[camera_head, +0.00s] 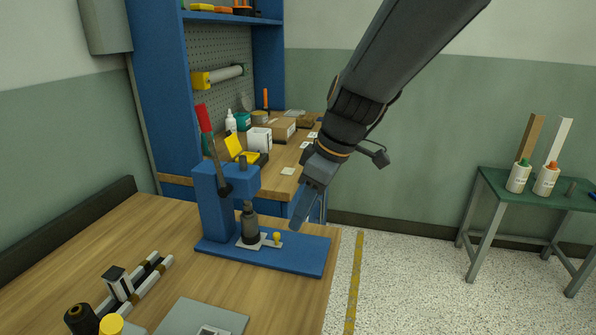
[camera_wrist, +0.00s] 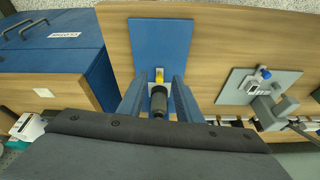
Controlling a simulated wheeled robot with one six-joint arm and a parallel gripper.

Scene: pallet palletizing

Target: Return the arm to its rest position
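My arm reaches down from the top right in the head view. My gripper (camera_head: 299,222) points down over the right end of the blue press base (camera_head: 300,252), near a small yellow knob (camera_head: 277,238). In the wrist view the two fingers of my gripper (camera_wrist: 159,88) stand apart, with nothing visible clamped between them. The yellow knob (camera_wrist: 159,75) and a dark cylinder (camera_wrist: 159,101) of the press show in the gap between the fingers. The exact height of the fingertips above the base cannot be told.
The blue press (camera_head: 212,205) has an upright lever with a red handle (camera_head: 204,118). Rails with a small block (camera_head: 118,283) and a grey plate (camera_head: 203,317) lie on the wooden bench (camera_head: 150,225). A green table (camera_head: 530,187) with bottles stands at right. The floor between is clear.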

